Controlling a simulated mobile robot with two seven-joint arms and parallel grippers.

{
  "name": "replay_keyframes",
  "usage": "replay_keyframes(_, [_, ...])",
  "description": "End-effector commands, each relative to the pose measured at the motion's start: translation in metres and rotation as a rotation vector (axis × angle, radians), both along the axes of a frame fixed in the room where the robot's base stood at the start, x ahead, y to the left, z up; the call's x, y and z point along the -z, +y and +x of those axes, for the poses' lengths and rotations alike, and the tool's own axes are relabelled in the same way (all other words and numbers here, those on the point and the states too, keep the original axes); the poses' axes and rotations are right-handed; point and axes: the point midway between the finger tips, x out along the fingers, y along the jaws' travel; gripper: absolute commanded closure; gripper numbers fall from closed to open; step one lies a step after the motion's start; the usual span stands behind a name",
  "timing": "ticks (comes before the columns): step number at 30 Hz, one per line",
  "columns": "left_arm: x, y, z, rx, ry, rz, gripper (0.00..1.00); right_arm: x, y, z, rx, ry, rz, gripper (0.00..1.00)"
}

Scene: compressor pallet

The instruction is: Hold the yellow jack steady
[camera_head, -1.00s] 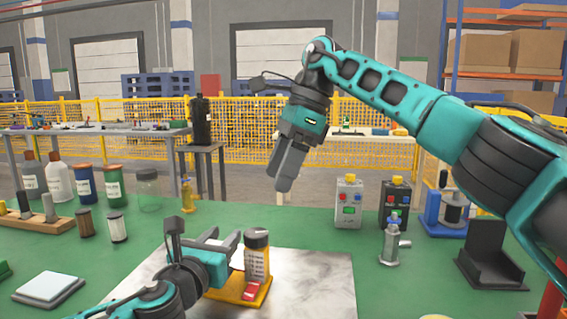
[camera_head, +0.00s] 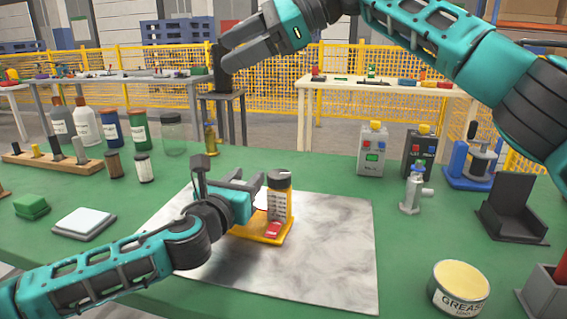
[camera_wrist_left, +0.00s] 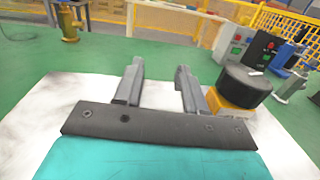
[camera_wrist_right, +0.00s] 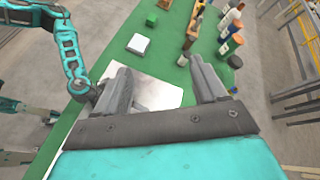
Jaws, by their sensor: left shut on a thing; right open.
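The yellow jack (camera_head: 262,232) stands on a white marbled sheet (camera_head: 335,245). It has a flat yellow base with a red part and an upright labelled cylinder with a dark cap. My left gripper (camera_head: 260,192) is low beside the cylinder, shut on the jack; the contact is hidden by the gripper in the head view. In the left wrist view, the dark cap (camera_wrist_left: 243,86) shows just right of the fingers (camera_wrist_left: 158,75), which stand some way apart. My right gripper (camera_head: 228,52) is raised high beyond the table, open and empty, also in the right wrist view (camera_wrist_right: 160,70).
A grey box (camera_head: 371,152), a black box (camera_head: 419,155), a grey metal fitting (camera_head: 412,190) and a black stand (camera_head: 513,208) stand right. A grease tin (camera_head: 459,288) is at front right. Several bottles (camera_head: 110,127) stand at back left. The sheet's right part is clear.

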Motion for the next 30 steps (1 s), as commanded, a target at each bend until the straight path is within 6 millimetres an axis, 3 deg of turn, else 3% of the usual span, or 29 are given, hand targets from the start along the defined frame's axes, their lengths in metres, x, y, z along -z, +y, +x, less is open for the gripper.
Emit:
replay_keyframes(1, [0.012, 0.001, 0.000, -0.004, 0.022, 0.008, 1.00, -0.016, 0.009, 0.001, 0.000, -0.040, 0.095, 0.29])
replay_keyframes(7, [0.012, 0.001, 0.000, -0.004, 0.021, 0.008, 1.00, -0.087, 0.024, 0.009, 0.070, -0.162, 0.460, 0.29])
replay_keyframes(12, [0.012, 0.001, 0.000, -0.004, 0.022, 0.008, 1.00, -0.137, 0.013, 0.023, 0.213, -0.210, 0.720, 0.29])
replay_keyframes(16, [0.012, 0.001, 0.000, -0.004, 0.021, 0.008, 1.00, -0.161, -0.004, 0.039, 0.365, -0.206, 0.870, 0.29])
replay_keyframes(19, [0.012, 0.001, 0.000, -0.004, 0.021, 0.008, 1.00, -0.170, -0.020, 0.054, 0.501, -0.182, 0.951, 0.29])
replay_keyframes(23, [0.012, 0.001, 0.000, -0.004, 0.021, 0.008, 1.00, -0.168, -0.042, 0.073, 0.690, -0.120, 1.000, 0.29])
replay_keyframes(30, [0.012, 0.001, 0.000, -0.004, 0.021, 0.008, 1.00, -0.125, -0.070, 0.098, 1.027, 0.065, 0.918, 0.29])
